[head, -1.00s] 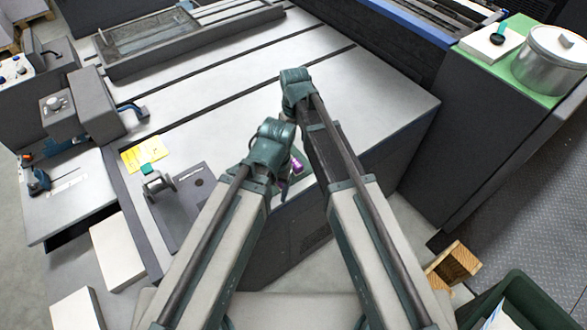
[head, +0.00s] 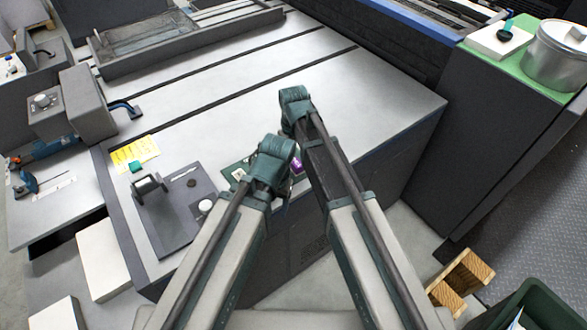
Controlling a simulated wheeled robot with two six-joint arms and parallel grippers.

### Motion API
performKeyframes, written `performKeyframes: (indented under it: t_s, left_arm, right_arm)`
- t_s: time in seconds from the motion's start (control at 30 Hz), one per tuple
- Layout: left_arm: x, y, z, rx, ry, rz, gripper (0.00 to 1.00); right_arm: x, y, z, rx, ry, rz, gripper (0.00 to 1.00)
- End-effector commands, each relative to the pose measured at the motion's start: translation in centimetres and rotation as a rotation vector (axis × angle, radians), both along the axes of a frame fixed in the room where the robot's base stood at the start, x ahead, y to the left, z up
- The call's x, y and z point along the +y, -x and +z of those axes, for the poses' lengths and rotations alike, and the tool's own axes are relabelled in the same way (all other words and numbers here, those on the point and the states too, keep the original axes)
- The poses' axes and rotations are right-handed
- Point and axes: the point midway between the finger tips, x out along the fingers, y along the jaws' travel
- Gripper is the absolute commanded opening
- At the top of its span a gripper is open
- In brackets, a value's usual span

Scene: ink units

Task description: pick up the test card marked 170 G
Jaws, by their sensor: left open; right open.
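I cannot make out any card marked 170 G; no such lettering is readable in the head view. My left gripper (head: 276,148) is the lower one, over the front part of the pale grey table (head: 370,85). My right gripper (head: 295,97) is just above and to the right of it in the picture, over the same table. Both are open, but their fingertips are largely hidden by their own housings. A dark green mat (head: 232,170) with small pale items lies partly hidden behind my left gripper. A purple object (head: 297,164) shows beside that gripper.
A dark grey plate (head: 178,215) with a small stand (head: 149,187) lies left of my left arm. A metal pot (head: 555,58) stands at far right. The table's middle is clear.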

Motion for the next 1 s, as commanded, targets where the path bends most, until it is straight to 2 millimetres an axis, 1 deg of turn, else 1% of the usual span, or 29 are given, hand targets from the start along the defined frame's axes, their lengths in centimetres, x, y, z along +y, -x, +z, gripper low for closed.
performKeyframes:
  t_s: [0.03, 0.07, 0.33, 0.73, 1.0]
  left_arm:
    - [0.00, 0.00, -1.02, 0.000, 0.000, 0.000, 0.70]
    - [0.00, 0.00, -1.14, 0.000, 0.000, 0.000, 0.70]
    - [0.00, 0.00, -0.98, 0.000, 0.000, 0.000, 0.70]
    - [0.00, 0.00, -0.99, 0.000, 0.000, 0.000, 0.70]
    - [0.00, 0.00, -0.98, 0.000, 0.000, 0.000, 0.70]
  right_arm:
    - [-0.01, -0.02, -1.02, 0.000, 0.000, 0.000, 0.72]
    - [-0.01, -0.03, -1.14, 0.000, 0.000, 0.000, 0.72]
    - [-0.01, -0.03, -0.98, 0.000, 0.000, 0.000, 0.72]
    - [-0.01, -0.03, -0.98, 0.000, 0.000, 0.000, 0.01]
    - [-0.01, -0.03, -0.98, 0.000, 0.000, 0.000, 0.00]
